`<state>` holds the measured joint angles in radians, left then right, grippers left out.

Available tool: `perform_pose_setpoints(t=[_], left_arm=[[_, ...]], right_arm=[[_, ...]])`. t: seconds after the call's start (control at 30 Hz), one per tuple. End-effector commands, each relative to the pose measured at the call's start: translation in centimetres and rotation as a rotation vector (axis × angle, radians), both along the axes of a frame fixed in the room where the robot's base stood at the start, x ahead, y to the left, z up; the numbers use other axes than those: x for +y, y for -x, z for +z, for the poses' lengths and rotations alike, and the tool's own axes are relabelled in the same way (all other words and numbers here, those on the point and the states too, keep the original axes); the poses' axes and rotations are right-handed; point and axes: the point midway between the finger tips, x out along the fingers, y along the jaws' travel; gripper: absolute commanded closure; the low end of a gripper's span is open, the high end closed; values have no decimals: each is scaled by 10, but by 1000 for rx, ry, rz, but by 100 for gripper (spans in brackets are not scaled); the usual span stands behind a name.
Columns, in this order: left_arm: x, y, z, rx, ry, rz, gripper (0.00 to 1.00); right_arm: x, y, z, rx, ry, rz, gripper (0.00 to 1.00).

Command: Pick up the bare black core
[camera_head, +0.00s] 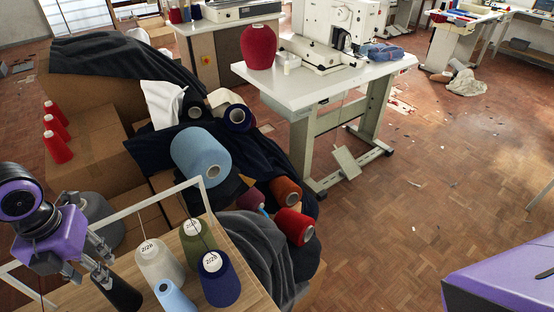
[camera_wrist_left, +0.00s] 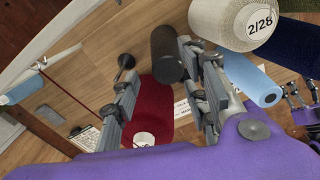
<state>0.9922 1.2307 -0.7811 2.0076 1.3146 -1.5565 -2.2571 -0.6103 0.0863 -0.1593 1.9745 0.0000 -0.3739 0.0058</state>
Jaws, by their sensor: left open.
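The bare black core (camera_head: 122,294) is a dark cylinder on the wooden table top at the lower left in the head view. In the left wrist view the black core (camera_wrist_left: 167,55) lies between the fingertips, close to the right-hand finger. My left gripper (camera_head: 104,262) reaches in over the table from the left, and its fingers (camera_wrist_left: 157,58) are spread apart. I cannot tell whether either finger touches the core.
Close by stand a cream cone (camera_head: 160,262), an olive cone (camera_head: 197,238), a navy cone (camera_head: 218,280) and a light blue tube (camera_head: 174,298). A dark red cone (camera_wrist_left: 150,100) shows between my fingers. A white frame (camera_head: 150,205) edges the table.

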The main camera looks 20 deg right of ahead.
Motion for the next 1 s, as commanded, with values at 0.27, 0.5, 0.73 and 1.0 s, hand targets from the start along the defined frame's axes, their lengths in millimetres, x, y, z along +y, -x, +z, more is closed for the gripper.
perform_pose_setpoints(t=[0.27, 0.5, 0.73, 1.0], left_arm=[[-3, -1, -37, 0, 0, 0, 59], [-2, -1, -41, -3, -1, 0, 59], [-2, -1, -41, -3, -1, 0, 84], [-2, -1, -41, -3, -1, 0, 91]], right_arm=[[2, -3, 3, -6, -2, 7, 48], [6, -4, 3, -7, -10, 4, 48], [9, -5, 4, -9, -16, -3, 48], [8, -4, 4, -9, -15, -2, 48]])
